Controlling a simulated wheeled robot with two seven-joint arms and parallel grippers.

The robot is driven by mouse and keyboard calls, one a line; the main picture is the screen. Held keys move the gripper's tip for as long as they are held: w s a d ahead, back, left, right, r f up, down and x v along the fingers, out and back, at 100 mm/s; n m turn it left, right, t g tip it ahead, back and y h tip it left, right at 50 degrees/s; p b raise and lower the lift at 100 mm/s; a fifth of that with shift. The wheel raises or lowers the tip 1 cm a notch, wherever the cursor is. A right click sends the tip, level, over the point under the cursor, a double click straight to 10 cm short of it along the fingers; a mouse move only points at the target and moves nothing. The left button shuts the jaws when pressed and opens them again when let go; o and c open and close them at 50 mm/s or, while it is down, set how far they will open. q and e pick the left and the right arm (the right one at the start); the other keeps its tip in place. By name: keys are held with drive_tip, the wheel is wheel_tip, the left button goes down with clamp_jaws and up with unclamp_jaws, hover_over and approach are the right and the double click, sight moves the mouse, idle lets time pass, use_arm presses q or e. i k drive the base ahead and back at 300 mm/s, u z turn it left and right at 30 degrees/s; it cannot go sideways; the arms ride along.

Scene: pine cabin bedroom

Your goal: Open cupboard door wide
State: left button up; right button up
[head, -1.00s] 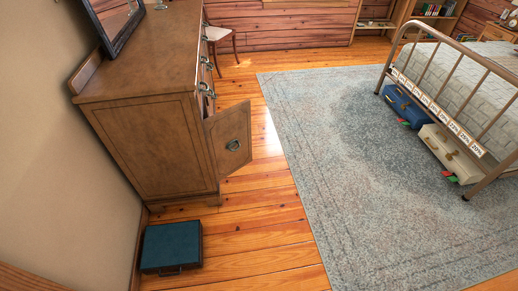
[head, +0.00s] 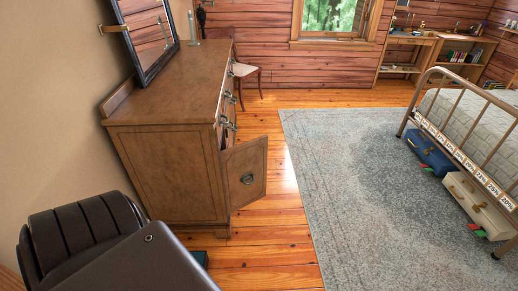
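The cupboard door (head: 245,172) is the low door at the near end of a brown wooden dresser (head: 165,175) in the head view. It stands partly open, jutting out to the right from the dresser front over the plank floor. The inside of the cupboard is hidden behind the door. Neither of my grippers is in view.
A framed mirror (head: 150,40) stands on the dresser. A teal case (head: 201,258) on the floor is mostly hidden behind my dark part. Bare planks and a grey rug (head: 345,190) lie right of the door. A bed (head: 470,110) with cases beneath stands at right; a chair (head: 247,70) stands beyond.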

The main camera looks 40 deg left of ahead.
sight(244, 166)
drive_tip(key=i, duration=1.15)
drive_tip(key=u, duration=0.95)
